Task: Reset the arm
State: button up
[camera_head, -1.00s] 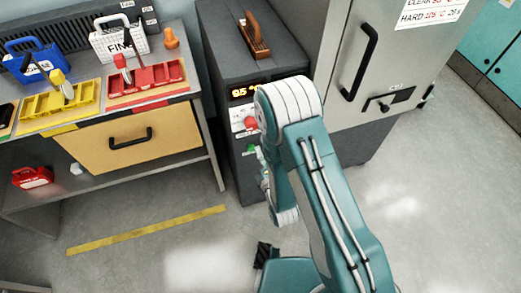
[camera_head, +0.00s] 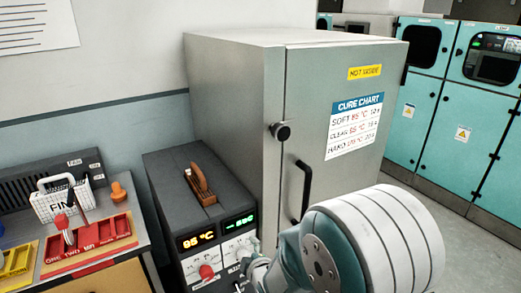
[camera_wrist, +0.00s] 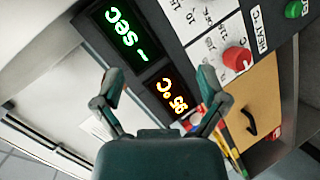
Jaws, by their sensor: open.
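My gripper (camera_wrist: 160,115) is open and empty in the wrist view, its two fingers spread in front of the control unit's displays. In the head view my teal and white arm fills the lower right, and the gripper is mostly hidden behind it. The dark control unit (camera_head: 170,170) stands beside the grey cure oven (camera_head: 225,100).
The oven door with its black handle (camera_head: 302,190) appears closed. A wooden-handled tool (camera_head: 200,184) lies on top of the control unit. A bench at left holds a red tray (camera_head: 90,246), a white FINE basket (camera_head: 58,203) and a yellow tray (camera_head: 15,268). Teal cabinets (camera_head: 470,120) stand behind at right.

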jog(key=s+d+r+m+g+h, duration=0.35)
jog(key=s+d+r+m, duration=0.55)
jog(key=d+r, duration=0.3)
jog(key=s+d+r+m+g, duration=0.1)
jog(key=s+d+r+m, duration=0.1)
jog(key=s, duration=0.6)
jog(key=s+d+r+m+g+h, duration=0.1)
jog(key=s+d+r+m+g, duration=0.1)
jog(key=s+m, duration=0.4)
jog(key=shift+s+d+r, duration=0.5)
jog(key=shift+s+d, duration=0.35)
jog(key=shift+d, duration=0.35)
jog(key=shift+g, duration=0.25)
jog(key=shift+c, duration=0.2)
